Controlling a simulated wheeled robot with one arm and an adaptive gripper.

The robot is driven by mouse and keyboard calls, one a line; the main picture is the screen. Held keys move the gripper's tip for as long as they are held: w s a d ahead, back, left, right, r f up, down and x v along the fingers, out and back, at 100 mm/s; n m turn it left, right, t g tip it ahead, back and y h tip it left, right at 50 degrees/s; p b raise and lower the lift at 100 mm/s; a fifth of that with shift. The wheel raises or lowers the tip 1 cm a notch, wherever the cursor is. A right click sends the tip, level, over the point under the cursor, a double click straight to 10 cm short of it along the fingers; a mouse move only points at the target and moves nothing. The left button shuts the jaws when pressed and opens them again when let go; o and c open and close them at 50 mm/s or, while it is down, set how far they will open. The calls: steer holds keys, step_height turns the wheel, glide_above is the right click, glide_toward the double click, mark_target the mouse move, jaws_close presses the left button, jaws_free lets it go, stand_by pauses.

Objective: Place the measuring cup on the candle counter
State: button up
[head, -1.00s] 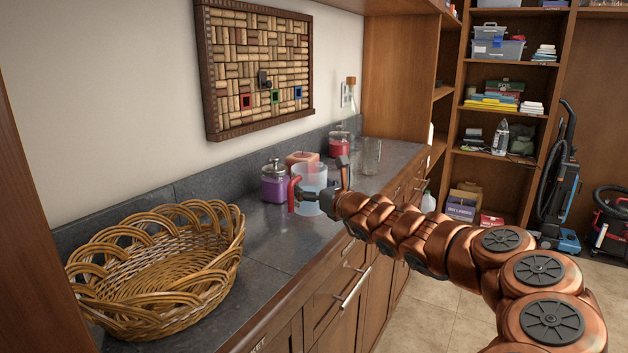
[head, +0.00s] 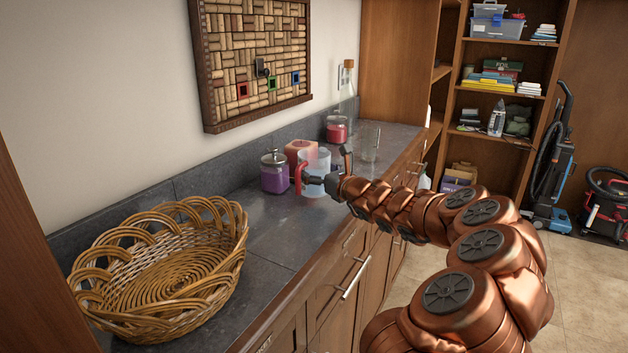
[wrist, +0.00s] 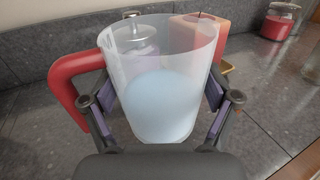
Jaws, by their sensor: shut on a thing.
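The measuring cup (head: 316,178) is clear with a red handle (head: 299,178). It is upright over the dark counter (head: 270,237), in front of a purple candle jar (head: 274,172) and a pink candle (head: 300,151). My gripper (head: 327,183) is shut on the cup. In the wrist view, the cup (wrist: 160,95) fills the middle between my gripper's two fingers (wrist: 160,110), with its handle on the left. I cannot tell whether the cup's base touches the counter.
A wicker basket (head: 170,270) stands on the near counter. A red candle jar (head: 337,129), a clear glass (head: 370,143) and a corked bottle (head: 348,95) stand farther back. Bare counter lies between the basket and the purple jar.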

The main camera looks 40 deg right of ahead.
steer(key=shift+a+f+b, duration=0.1)
steer(key=shift+f+b, duration=1.05)
steer(key=shift+f, duration=0.45)
steer(key=shift+f, duration=0.15)
steer(key=o, duration=1.3)
steer(key=shift+o, duration=0.2)
steer(key=shift+r, duration=0.2)
steer(key=shift+s+a, duration=0.15)
steer(key=shift+s, duration=2.9)
steer(key=shift+s+a, duration=0.15)
steer(key=shift+s, duration=2.85)
